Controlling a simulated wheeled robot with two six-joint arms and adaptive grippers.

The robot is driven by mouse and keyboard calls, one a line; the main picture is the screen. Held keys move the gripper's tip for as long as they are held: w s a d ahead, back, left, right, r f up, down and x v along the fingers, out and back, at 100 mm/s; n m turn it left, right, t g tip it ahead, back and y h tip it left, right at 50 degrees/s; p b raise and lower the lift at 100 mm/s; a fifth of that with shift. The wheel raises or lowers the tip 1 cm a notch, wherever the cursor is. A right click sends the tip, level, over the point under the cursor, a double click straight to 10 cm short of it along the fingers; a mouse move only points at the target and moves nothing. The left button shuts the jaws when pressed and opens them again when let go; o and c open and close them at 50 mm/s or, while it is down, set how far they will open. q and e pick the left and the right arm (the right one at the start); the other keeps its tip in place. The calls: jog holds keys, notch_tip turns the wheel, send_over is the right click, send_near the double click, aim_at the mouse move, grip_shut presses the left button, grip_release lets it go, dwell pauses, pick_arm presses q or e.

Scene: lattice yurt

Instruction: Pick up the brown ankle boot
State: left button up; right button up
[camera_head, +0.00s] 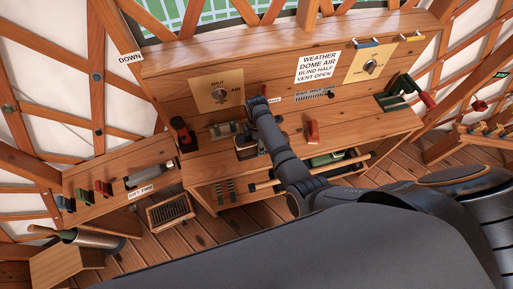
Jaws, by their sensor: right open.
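My right arm reaches in over the wooden bench, and its dark gripper (258,104) is at the middle of the bench, in front of the upright back panel. The fingers are small and dark here, and no object shows between them. A small dark brown item (246,153) sits on the bench just left of my arm and is partly hidden by it. I cannot tell whether it is the brown ankle boot. No other clear boot shape shows. My left gripper is not in view.
The wooden bench (209,157) holds a dark red item (183,133) at left, a red item (312,132) right of my arm, and a green device with a red handle (402,93) at right. A lower shelf sits underneath. A slatted crate (170,211) stands on the floor.

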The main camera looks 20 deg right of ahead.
jog(key=shift+r, duration=0.1)
jog(key=c, duration=1.7)
jog(key=shift+r, duration=0.3)
notch_tip(320, 180, up, 3)
jog(key=shift+w+f, duration=0.1)
jog(key=shift+f, duration=0.1)
jog(key=s+d+r, duration=0.2)
jog(key=s+r, duration=0.1)
jog(key=s, duration=0.1)
jog(key=s+d+r, duration=0.2)
jog(key=s+r, duration=0.1)
jog(key=s, duration=0.1)
jog(key=s+d+r, duration=0.2)
jog(key=s+r, duration=0.2)
jog(key=s, duration=0.1)
